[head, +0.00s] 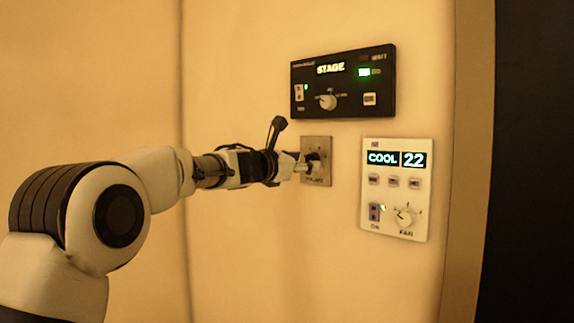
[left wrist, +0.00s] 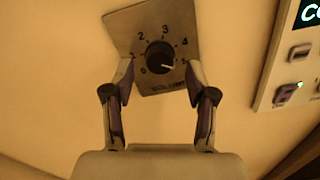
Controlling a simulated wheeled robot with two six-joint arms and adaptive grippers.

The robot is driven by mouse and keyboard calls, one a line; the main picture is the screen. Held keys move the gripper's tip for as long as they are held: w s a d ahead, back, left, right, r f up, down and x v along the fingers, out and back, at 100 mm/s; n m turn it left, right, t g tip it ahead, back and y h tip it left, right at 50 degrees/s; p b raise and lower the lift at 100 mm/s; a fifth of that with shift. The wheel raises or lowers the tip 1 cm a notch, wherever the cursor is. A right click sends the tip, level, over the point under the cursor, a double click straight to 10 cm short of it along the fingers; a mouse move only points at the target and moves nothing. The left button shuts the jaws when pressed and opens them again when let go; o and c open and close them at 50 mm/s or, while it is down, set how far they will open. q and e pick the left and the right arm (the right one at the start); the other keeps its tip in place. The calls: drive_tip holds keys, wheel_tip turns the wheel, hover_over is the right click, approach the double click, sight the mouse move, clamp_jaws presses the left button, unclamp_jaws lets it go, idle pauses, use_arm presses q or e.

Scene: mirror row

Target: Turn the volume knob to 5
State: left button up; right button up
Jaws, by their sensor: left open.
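The volume plate (head: 318,180) is a small grey metal panel on the wall, partly hidden behind my left gripper (head: 297,167) in the head view. In the left wrist view the plate (left wrist: 128,20) looks tilted, with a round black volume knob (left wrist: 158,55) and numerals around it. The knob's white pointer mark points right and slightly down, towards the side past the 4. The numeral there is hard to read. My left gripper (left wrist: 160,70) is open, with one finger on each side of the knob and a gap to it on both sides.
A black STAGE panel (head: 382,84) with a knob and switches is above the plate. A white COOL 22 panel (head: 372,224) with buttons and a fan knob is close on the right. A dark opening (head: 535,160) lies further right. The wall to the left is bare.

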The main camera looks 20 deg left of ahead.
use_arm(q)
drive_tip(key=v, duration=1)
